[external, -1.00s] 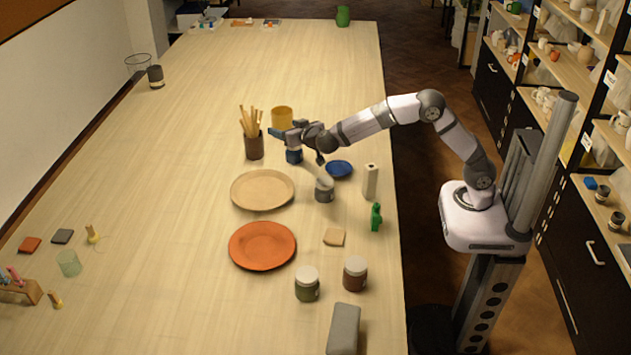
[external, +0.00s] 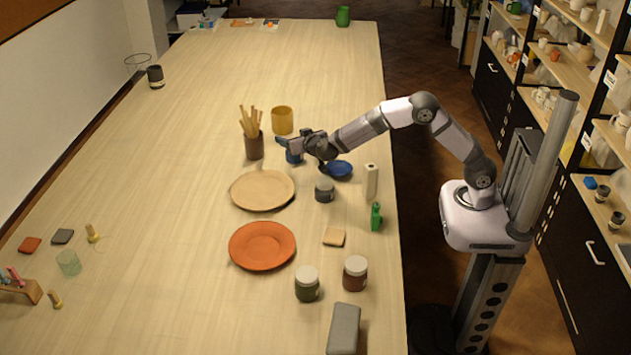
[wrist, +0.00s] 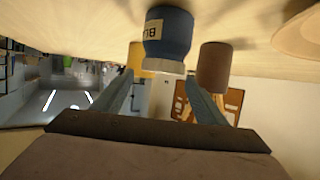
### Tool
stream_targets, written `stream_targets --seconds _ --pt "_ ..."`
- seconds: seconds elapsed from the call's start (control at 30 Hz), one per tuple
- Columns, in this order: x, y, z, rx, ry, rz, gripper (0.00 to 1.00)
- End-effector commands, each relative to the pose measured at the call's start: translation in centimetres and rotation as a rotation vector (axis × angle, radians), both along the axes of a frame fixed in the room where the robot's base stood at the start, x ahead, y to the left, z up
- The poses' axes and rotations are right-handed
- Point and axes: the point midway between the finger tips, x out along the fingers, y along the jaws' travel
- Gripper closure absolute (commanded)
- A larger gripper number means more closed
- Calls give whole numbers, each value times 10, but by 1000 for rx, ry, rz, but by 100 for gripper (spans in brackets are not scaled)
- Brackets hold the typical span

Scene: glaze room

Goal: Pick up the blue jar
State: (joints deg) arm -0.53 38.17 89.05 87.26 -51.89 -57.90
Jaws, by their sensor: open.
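The blue jar (external: 294,157) stands on the table, partly hidden by my gripper (external: 283,144) in the external view. In the wrist view, which is upside down, the blue jar (wrist: 170,35) has a pale label with dark letters. My gripper (wrist: 160,77) is open, its two fingers pointing at the jar, one on each side of its line. The jar appears just beyond the fingertips, and nothing is held.
A brown pot of wooden tools (external: 254,146) and a yellow cup (external: 282,120) stand close by. A blue dish (external: 341,169) lies right of the jar, a grey jar (external: 324,191) and beige plate (external: 262,203) nearer the camera. The table's far half is mostly clear.

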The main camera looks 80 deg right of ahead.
Motion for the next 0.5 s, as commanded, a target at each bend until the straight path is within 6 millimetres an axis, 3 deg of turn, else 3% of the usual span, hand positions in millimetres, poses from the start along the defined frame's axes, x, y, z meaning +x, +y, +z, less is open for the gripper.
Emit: stream_targets --seconds 0.17,0.5 --pt "0 0 -27 -1 5 0 34" --pt "16 -24 -35 0 0 0 34"
